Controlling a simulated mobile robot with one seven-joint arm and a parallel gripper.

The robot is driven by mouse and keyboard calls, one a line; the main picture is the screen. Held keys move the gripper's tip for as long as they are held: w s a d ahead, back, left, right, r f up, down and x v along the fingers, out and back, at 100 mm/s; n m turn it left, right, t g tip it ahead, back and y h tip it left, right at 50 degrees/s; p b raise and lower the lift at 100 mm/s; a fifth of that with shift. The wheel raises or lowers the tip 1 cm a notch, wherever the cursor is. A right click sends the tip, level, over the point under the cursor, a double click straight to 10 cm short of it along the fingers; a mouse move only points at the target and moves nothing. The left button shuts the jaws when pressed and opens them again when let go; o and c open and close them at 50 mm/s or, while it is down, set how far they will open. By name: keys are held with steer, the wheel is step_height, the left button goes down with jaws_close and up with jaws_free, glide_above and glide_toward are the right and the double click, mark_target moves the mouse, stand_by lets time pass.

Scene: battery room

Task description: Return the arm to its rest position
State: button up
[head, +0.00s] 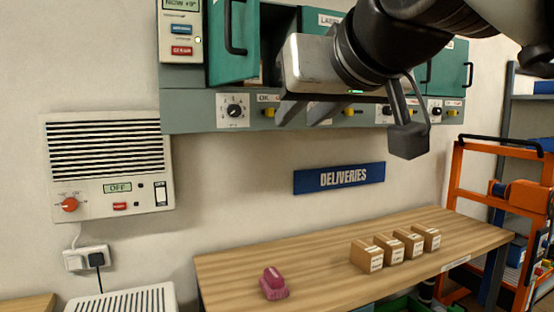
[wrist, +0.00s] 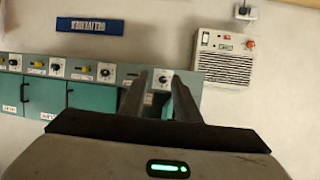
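My arm reaches in from the upper right of the head view, raised in front of the teal wall cabinet (head: 285,18). My gripper (head: 299,122) is in front of the cabinet's lower dial panel, with its fingers pointing down and to the left. The two fingers also show in the wrist view (wrist: 161,82), apart, with a gap between them and nothing held. The gripper is open and empty. The wrist view is upside down. My gripper and arm hide part of the cabinet front and panel.
One cabinet door (head: 233,42) stands open at the left. Below, a wooden table (head: 320,262) holds a pink object (head: 273,284) and several small boxes (head: 366,256). A wall unit (head: 107,165) hangs left; an orange frame (head: 455,190) stands right. The wall around the deliveries sign (head: 339,178) is clear.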

steer(key=s+d+f+m+g+h, duration=0.1)
steer(key=s+d+f+g, duration=0.25)
steer(key=f, duration=0.85)
steer(key=s+d+f+m+g+h, duration=0.15)
steer(key=s+d+f, duration=0.3)
steer(key=f, duration=0.75)
steer(key=s+d+f+m+g+h, duration=0.1)
steer(key=s+d+f+g+h, duration=0.2)
steer(key=f, duration=0.9)
step_height(320, 180, up, 18)
steer(key=y+p, duration=0.1)
steer(key=p, duration=1.5)
steer(key=shift+s+a+p, duration=0.25)
steer(key=shift+a+p, duration=0.05)
steer(key=shift+p, duration=0.1)
steer(key=shift+f+y, duration=0.15)
steer(key=shift+y, duration=0.1)
steer(key=shift+w+n, duration=0.15)
steer(key=shift+n, duration=0.1)
